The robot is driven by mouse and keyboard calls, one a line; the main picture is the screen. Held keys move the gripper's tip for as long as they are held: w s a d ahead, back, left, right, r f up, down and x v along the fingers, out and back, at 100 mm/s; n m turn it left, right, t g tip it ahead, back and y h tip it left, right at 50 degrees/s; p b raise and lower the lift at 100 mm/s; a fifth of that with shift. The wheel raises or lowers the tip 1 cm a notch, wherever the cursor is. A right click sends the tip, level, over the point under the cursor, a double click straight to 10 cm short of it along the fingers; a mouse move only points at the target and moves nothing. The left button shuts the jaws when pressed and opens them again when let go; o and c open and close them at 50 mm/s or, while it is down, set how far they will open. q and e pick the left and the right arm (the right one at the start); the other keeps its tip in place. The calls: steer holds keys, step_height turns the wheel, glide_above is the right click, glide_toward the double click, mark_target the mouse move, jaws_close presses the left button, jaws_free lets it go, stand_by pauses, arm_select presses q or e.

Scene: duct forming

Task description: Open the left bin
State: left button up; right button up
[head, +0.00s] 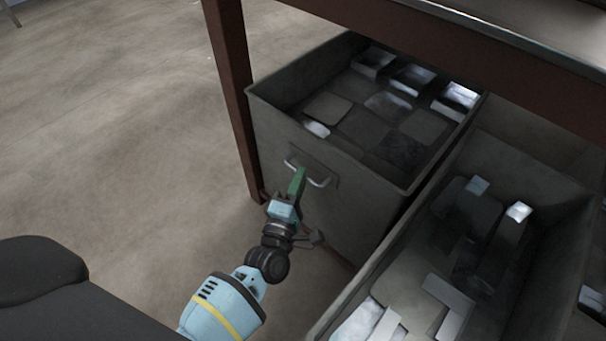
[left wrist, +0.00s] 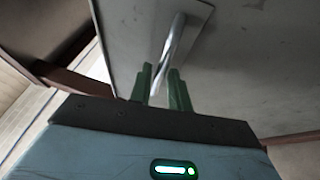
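The left bin (head: 345,188) is a grey open-topped metal bin under the table, with a curved metal handle (head: 320,183) on its front plate. My left gripper (head: 298,181) is at this handle. In the left wrist view the handle (left wrist: 174,42) runs down between the two green fingers (left wrist: 162,85). The fingers are close together with the bar between them and look shut on it, though the contact itself is partly hidden. My right gripper is not in view.
A second grey bin (head: 375,268) with boxes in it stands close on the right. A brown table leg (head: 232,90) rises beside the left bin's front corner, and the tabletop (head: 545,25) overhangs both bins. The floor (head: 120,130) to the left is clear.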

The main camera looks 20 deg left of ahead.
arm_select(q)
steer(key=shift+w+r, duration=0.15)
steer(key=shift+w, duration=0.8)
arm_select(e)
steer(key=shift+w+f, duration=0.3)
arm_select(q)
jaws_close()
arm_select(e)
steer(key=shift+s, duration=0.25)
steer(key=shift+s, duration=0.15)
